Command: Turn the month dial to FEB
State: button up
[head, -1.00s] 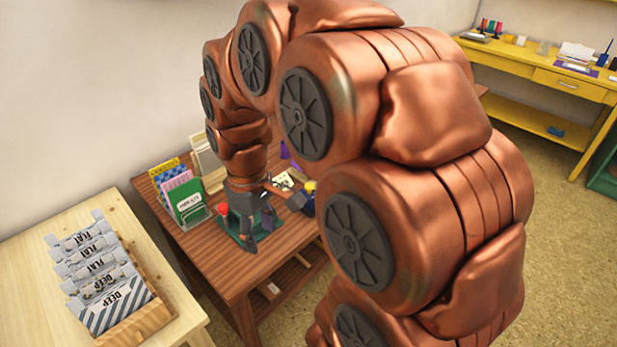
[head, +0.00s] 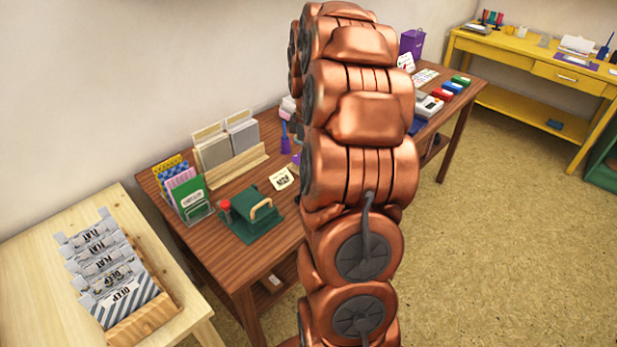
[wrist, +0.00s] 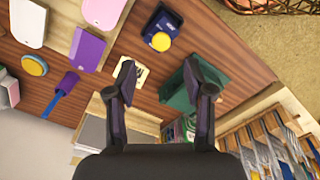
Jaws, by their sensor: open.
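My gripper (wrist: 158,80) is open and empty above the brown desk (wrist: 150,98) in the wrist view; my arm hides it in the head view. A dark blue device with a round yellow top (wrist: 160,40) lies ahead of the fingertips. I cannot tell whether it carries the month dial; no month lettering is legible on it. A small cream card (head: 282,178) with dark print lies on the desk, and it shows beside the left finger in the wrist view (wrist: 140,74). Its print is too small to read surely.
A green machine (head: 248,220) with a wooden handle stands on the desk, and partly behind the right finger (wrist: 178,96). A card rack (head: 190,195) stands left of it.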

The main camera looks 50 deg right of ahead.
notch_tip(320, 180, down, 7)
jog(key=shift+f+p, duration=0.2)
jog(key=shift+p, duration=0.55)
grip_shut()
